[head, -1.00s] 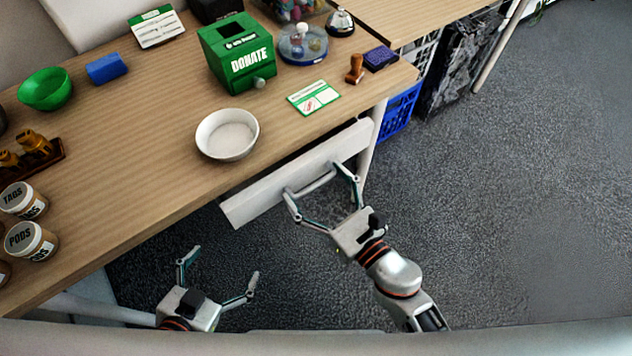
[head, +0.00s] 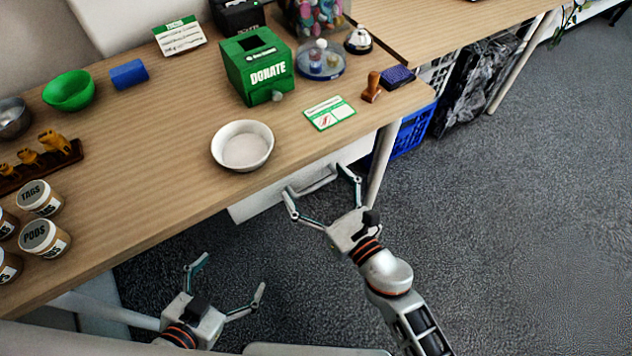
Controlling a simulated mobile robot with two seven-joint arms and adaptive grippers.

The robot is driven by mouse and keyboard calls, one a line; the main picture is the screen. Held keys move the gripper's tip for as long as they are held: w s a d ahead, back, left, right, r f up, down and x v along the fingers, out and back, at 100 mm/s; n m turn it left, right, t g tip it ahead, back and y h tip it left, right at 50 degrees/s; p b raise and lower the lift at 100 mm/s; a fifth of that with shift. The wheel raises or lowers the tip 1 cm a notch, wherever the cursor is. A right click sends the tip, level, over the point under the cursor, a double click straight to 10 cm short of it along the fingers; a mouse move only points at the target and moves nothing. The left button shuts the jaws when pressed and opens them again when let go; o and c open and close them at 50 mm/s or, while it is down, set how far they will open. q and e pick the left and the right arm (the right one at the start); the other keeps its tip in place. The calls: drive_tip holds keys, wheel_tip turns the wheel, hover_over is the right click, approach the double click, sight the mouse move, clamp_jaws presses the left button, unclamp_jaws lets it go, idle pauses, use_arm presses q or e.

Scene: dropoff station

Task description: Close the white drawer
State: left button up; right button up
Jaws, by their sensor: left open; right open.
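The white drawer (head: 258,201) is under the front edge of the wooden table, with much of its front hidden below the tabletop. Its pale bar handle (head: 318,184) faces me. My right gripper (head: 314,180) is open, with its fingertips at the two ends of the handle. I cannot tell whether they touch the handle or the drawer front. My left gripper (head: 231,273) is open and empty above the grey floor, apart from the drawer.
The wooden table (head: 165,165) carries a white bowl (head: 242,146), a green donation box (head: 258,68), a green-and-white card (head: 330,113), a wooden stamp (head: 372,88) and several jars at the left. A table leg (head: 382,165) stands right of the drawer. Open floor lies at the right.

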drive_tip(key=v, duration=1.2)
idle(0.3)
